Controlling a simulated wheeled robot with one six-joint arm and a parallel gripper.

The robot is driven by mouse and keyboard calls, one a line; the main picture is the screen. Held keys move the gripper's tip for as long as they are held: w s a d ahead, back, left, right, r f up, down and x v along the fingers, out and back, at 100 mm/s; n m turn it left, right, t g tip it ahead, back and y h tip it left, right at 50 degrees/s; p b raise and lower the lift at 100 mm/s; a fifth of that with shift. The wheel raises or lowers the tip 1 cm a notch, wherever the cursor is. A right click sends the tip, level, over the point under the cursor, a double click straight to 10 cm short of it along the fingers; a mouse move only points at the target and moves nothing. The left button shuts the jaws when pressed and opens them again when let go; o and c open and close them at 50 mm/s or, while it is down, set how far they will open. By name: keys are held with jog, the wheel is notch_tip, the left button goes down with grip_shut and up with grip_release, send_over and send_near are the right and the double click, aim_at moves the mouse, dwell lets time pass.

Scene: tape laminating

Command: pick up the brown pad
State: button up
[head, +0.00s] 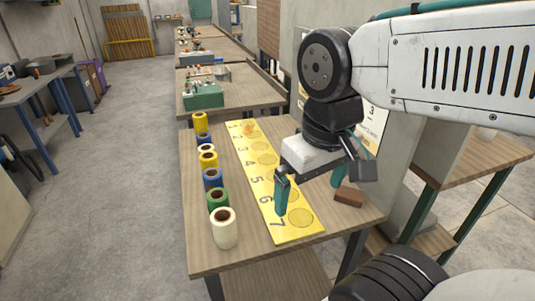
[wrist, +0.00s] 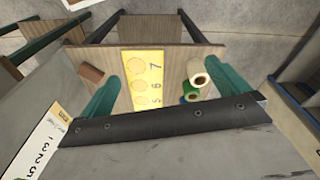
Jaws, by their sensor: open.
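The brown pad (head: 349,196) is a small block lying flat on the wooden table, to the right of the yellow numbered board. It also shows in the wrist view (wrist: 92,76), left of the board and just outside the left finger. My gripper (head: 309,200) is open with its two green fingers wide apart and nothing between them. It hangs above the lower part of the board, up and to the left of the pad in the head view. In the wrist view my gripper (wrist: 168,74) frames the board and the tape rolls between its fingers.
The yellow board (head: 262,190) carries numbers and round marks, with a small orange thing (head: 249,128) at its far end. Several tape rolls, including a white one (head: 225,230), stand along the table's left side. The table (head: 350,217) is bare around the pad.

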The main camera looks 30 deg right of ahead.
jog(key=m+g, duration=0.1)
jog(key=m, duration=1.1)
send_over(350, 193)
notch_tip(350, 193, down, 19)
jog(key=shift+d+r, duration=0.1)
notch_tip(350, 193, down, 8)
jog(key=shift+r, duration=0.1)
